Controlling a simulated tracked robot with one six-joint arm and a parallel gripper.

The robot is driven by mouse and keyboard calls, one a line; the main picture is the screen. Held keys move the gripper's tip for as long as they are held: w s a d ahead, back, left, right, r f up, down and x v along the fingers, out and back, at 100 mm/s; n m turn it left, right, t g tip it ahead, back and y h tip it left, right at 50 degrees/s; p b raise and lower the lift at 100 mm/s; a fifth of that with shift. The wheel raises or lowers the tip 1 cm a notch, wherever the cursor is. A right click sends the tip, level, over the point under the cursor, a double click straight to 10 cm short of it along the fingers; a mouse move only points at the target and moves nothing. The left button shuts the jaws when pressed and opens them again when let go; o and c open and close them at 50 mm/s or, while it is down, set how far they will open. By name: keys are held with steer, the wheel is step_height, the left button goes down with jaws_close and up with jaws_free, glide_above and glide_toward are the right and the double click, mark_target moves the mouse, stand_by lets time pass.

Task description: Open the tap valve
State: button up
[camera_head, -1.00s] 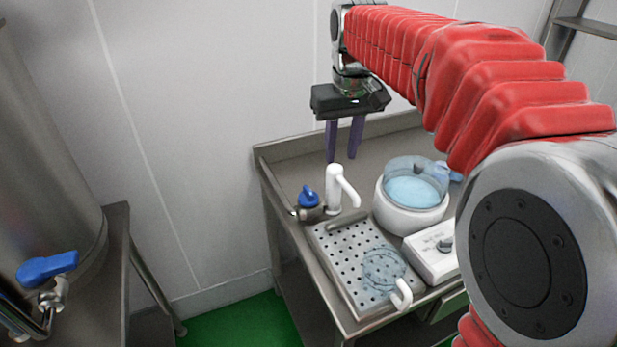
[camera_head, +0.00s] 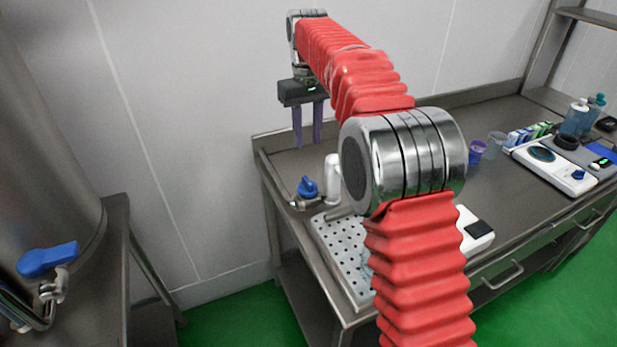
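A valve with a blue handle (camera_head: 308,187) sits on the steel counter, left of a white spout (camera_head: 332,180). A second valve, with a blue lever (camera_head: 47,260), is on the steel tank at the far left. My gripper (camera_head: 308,143) points down above the back left of the counter, higher in the picture than the counter valve and apart from it. Its two purple fingers are spread with a clear gap and nothing between them. My red arm hides part of the white spout.
A perforated drain tray (camera_head: 338,254) lies in front of the counter valve, partly behind my arm. A white device (camera_head: 474,230) shows right of my arm. Cups, bottles and a scale (camera_head: 555,165) stand at the right. A bare wall is behind.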

mark_target(308, 180)
stand_by(0.3)
step_height(308, 180, down, 14)
steer(key=shift+r, duration=0.1)
stand_by(0.7)
steer(key=shift+c, duration=0.5)
jaws_close()
steer(key=shift+d, duration=0.1)
